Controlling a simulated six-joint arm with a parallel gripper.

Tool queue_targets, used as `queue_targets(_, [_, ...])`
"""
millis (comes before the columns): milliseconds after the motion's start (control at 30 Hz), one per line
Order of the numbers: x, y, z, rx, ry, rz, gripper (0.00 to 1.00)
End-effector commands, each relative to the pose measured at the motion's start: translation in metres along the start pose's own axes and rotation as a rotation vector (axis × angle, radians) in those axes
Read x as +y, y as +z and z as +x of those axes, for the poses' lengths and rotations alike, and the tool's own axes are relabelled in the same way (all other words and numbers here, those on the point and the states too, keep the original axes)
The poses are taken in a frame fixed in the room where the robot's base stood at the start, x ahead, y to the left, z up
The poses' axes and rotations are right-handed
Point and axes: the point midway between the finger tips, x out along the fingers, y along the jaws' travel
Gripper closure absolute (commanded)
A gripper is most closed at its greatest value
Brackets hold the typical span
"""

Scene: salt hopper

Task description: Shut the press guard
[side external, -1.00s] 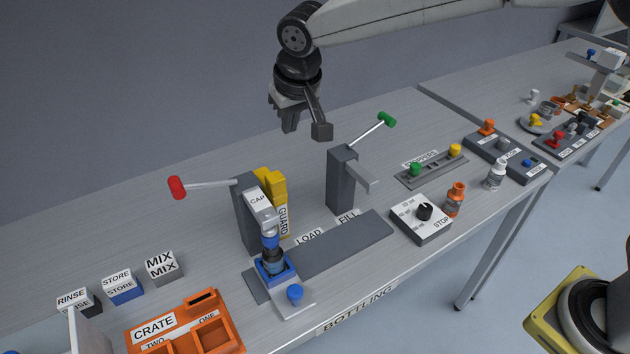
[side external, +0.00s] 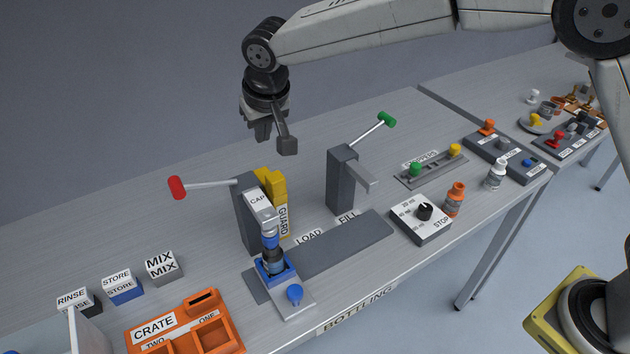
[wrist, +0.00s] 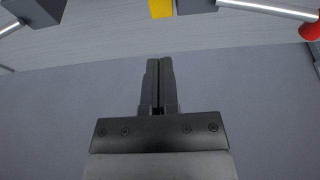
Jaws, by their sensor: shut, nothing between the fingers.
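The yellow guard (side external: 278,187), labelled GUARD, stands upright beside and behind the dark cap press (side external: 246,214). Its yellow top also shows at the upper edge of the wrist view (wrist: 161,8). The press has a lever with a red knob (side external: 177,187) and a CAP label. A bottle (side external: 272,258) stands under the press head in a blue holder (side external: 275,272) on a sliding plate. My gripper (side external: 275,143) hangs above and behind the guard, apart from it. In the wrist view its fingers (wrist: 159,65) are together and empty.
The fill post (side external: 342,182) with a green-knobbed lever (side external: 386,119) stands right of the press. A dial box (side external: 421,218), an orange bottle (side external: 454,198) and a white bottle (side external: 497,174) are farther right. An orange crate (side external: 228,335) sits front left. The bench behind the press is clear.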

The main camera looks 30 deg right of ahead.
Motion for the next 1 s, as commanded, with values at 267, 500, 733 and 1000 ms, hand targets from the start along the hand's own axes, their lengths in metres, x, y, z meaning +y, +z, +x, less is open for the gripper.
queue_targets(267, [0.001,0.000,0.041,-0.002,0.002,0.001,1.00])
queue_targets(500, [0.001,0.000,0.067,-0.001,0.001,0.001,1.00])
queue_targets(733, [0.000,0.015,0.058,0.001,-0.001,-0.001,1.00])
queue_targets(1000, [0.000,0.032,0.052,0.003,-0.002,-0.001,1.00])
